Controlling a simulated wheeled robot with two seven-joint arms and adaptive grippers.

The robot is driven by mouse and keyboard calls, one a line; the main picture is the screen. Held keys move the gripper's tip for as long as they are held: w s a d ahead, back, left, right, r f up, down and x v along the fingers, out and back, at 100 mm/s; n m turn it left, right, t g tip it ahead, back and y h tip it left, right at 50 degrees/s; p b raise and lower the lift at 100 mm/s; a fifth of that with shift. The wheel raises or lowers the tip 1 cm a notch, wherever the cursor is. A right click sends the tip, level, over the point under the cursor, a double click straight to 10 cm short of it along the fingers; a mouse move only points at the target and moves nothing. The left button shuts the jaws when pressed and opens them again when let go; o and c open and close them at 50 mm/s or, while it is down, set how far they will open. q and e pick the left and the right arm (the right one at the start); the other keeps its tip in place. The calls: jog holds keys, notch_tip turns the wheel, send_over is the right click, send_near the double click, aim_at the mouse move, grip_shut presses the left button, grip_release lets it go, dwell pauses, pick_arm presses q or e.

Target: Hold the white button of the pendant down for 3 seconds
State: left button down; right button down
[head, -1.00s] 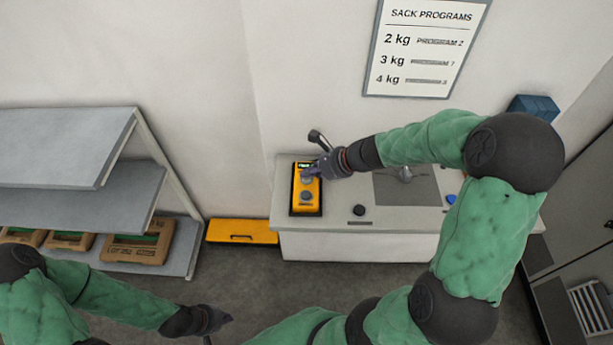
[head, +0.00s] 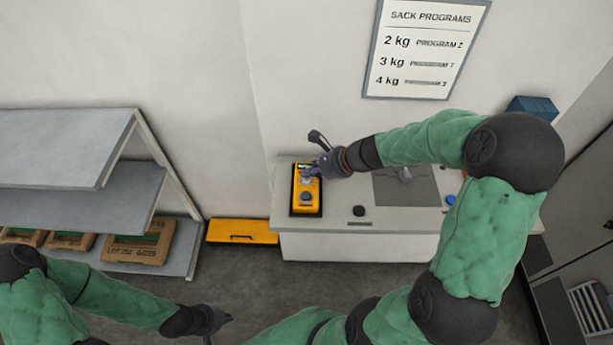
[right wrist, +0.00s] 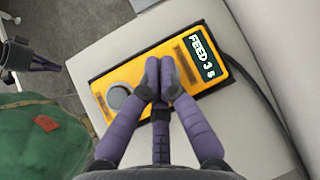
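The yellow pendant (head: 306,208) lies in its dark holder at the left end of the white counter. In the right wrist view the pendant (right wrist: 185,50) has a display (right wrist: 203,58) reading "FEED 3 s" and a round grey button (right wrist: 121,98). My right gripper (head: 310,173) is over the pendant's upper part. In the right wrist view its fingertips (right wrist: 159,80) are together on or just above the pendant's face; I cannot tell contact. They hide what is beneath, and no white button shows. My left gripper (head: 222,318) hangs low, away from the counter; its opening is unclear.
The counter (head: 400,222) also has a dark round knob (head: 359,210), a blue button (head: 451,199) and a grey plate (head: 385,188). A shelf (head: 90,185) with cardboard boxes (head: 140,243) stands left. A yellow case (head: 242,232) lies between shelf and counter.

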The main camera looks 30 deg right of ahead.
aim_at(309, 179)
jog(key=shift+r+p, duration=0.3)
jog(key=shift+r, duration=0.3)
notch_tip(309, 179, up, 5)
jog(key=p, duration=0.4)
jog(key=shift+p, duration=0.35)
